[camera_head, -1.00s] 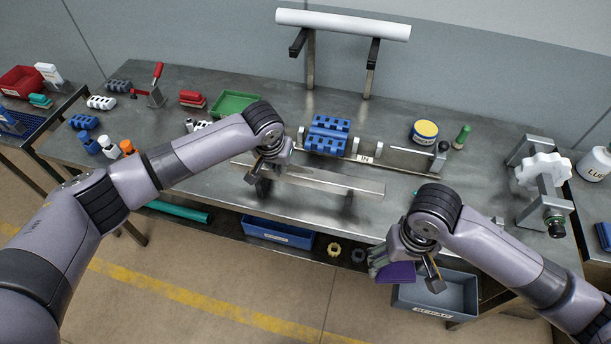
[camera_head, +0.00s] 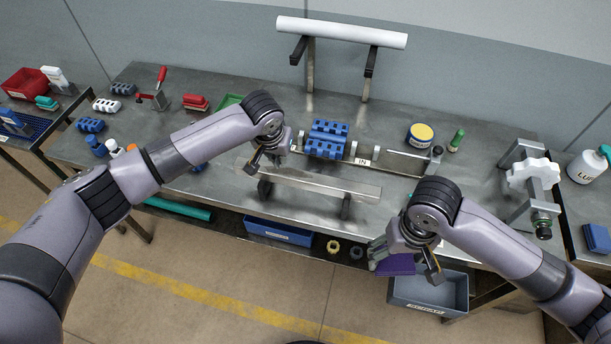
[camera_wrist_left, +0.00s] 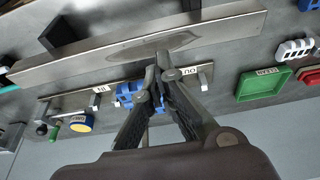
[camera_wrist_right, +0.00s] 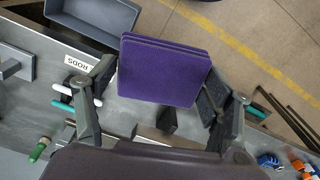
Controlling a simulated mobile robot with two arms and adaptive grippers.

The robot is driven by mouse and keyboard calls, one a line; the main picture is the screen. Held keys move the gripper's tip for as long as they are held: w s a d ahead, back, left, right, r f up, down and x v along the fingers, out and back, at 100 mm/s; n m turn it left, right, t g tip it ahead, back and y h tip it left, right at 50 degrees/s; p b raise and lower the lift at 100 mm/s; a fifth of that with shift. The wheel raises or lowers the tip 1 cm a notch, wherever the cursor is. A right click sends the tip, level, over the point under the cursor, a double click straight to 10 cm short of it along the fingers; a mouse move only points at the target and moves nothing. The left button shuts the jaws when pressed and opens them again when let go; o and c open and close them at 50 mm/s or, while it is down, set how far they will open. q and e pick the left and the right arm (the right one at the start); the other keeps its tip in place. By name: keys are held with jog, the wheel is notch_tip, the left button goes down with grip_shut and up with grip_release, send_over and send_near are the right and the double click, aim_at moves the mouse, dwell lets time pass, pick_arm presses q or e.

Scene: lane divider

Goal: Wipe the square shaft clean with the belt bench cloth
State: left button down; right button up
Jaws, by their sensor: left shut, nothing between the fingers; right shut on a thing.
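The square shaft (camera_head: 335,186) is a long bright metal bar held above the bench on dark supports. The left wrist view shows it too (camera_wrist_left: 75,68), with a dull, darker oval smear (camera_wrist_left: 150,47) on its face. My left gripper (camera_head: 257,165) is shut and empty, close to the shaft's left end; whether it touches the shaft is unclear. The belt bench cloth (camera_wrist_right: 162,72) is a folded purple pad. My right gripper (camera_head: 408,266) is shut on it and holds it beyond the bench's front edge, right of the shaft. Its fingers grip opposite sides.
A grey bin (camera_head: 430,292) stands low beneath the cloth. A white roll (camera_head: 340,32) sits on posts.

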pick_arm(q)
jog(key=shift+r, duration=0.1)
jog(key=v, duration=1.2)
jog(key=shift+s, duration=0.15)
